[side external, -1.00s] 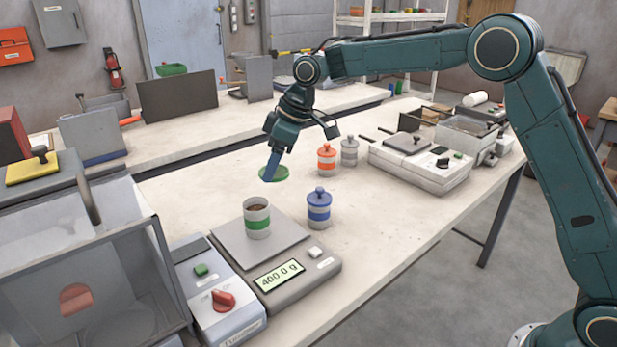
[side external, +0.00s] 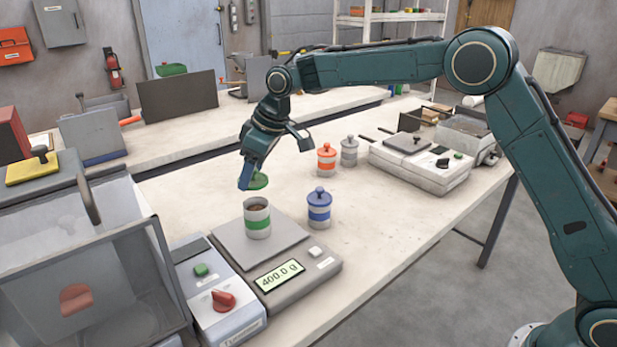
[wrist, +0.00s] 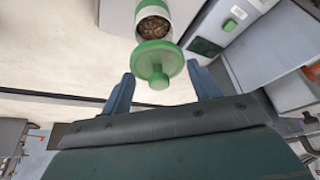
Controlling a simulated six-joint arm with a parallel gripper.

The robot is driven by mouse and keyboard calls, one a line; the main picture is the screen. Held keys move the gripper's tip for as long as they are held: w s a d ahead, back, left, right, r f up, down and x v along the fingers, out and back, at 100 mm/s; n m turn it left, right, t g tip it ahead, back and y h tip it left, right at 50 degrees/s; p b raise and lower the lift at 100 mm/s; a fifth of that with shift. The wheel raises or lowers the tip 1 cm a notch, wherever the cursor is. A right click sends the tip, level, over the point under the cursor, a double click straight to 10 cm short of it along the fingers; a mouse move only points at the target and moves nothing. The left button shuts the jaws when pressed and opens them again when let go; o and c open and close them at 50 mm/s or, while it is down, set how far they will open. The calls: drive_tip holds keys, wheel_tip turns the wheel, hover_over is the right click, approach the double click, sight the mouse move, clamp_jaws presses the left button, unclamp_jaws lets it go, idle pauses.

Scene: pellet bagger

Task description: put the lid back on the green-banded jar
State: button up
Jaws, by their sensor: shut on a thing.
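The green-banded jar (side external: 257,222) stands upright and open on the scale plate, with brown pellets inside. It also shows at the top of the wrist view (wrist: 158,22). My gripper (side external: 256,184) is shut on the green lid (side external: 259,181) and holds it above the jar, slightly towards the far side. In the wrist view the lid (wrist: 158,60) lies between the two fingertips, apart from the jar, whose open mouth shows just beyond it. The near finger hides part of the lid in the side view.
The scale (side external: 283,268) reads 400.0 g. A blue-banded lidded jar (side external: 319,210) stands just right of its plate. An orange-banded jar (side external: 326,160) and a grey jar (side external: 349,151) stand farther back. A bagging machine (side external: 90,270) is at left. The table's middle is clear.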

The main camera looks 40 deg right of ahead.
drive_tip(key=shift+f, duration=2.45)
drive_tip(key=shift+f, duration=0.15)
idle(0.8)
drive_tip(key=o, duration=1.3)
drive_tip(key=shift+r, duration=0.2)
drive_tip(key=shift+r, duration=3.3)
clamp_jaws()
